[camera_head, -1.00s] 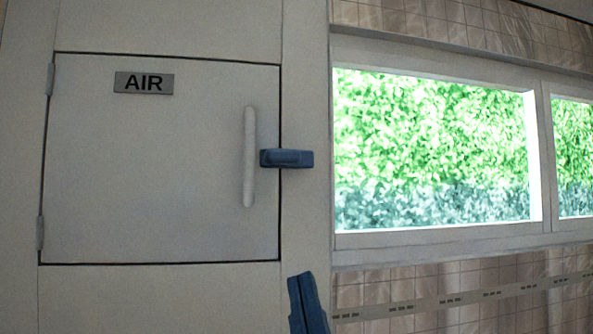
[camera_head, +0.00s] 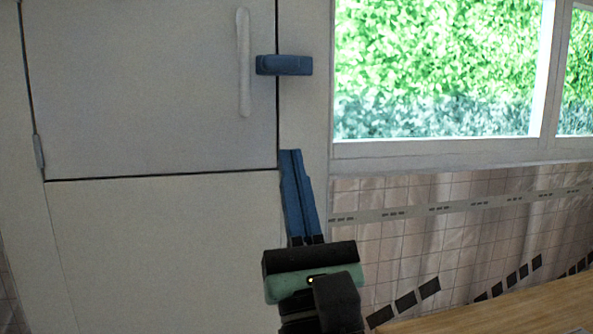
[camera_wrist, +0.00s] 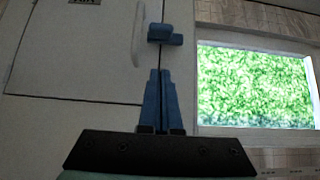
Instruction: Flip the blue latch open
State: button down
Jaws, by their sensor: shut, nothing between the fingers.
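The blue latch (camera_head: 284,65) lies horizontally across the right edge of the white panel door (camera_head: 150,100), bridging the gap onto the frame. It also shows in the wrist view (camera_wrist: 164,35), above the fingertips. The door is shut, with a pale vertical handle (camera_head: 243,62) just left of the latch. My gripper (camera_head: 291,152) has blue fingers pressed together, with nothing between them. It points up and sits below the latch, apart from it. In the wrist view the shut fingers (camera_wrist: 160,72) point toward the latch.
A window (camera_head: 435,70) with green foliage behind it is right of the door frame. Tiled wall (camera_head: 400,230) lies below it. A wooden surface (camera_head: 520,310) is at the lower right. The space between my fingertips and the latch looks clear.

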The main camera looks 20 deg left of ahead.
aim_at(280, 72)
jog(key=p+x, duration=0.2)
jog(key=x, duration=0.4)
jog(key=shift+s+r, duration=0.1)
jog(key=shift+r, duration=0.2)
notch_tip(280, 72, up, 2)
jog(key=shift+r+p, duration=0.1)
jog(key=shift+p, duration=0.8)
jog(key=shift+s+d+r+p, duration=0.1)
jog(key=shift+r+p, duration=0.25)
jog(key=shift+r, duration=0.15)
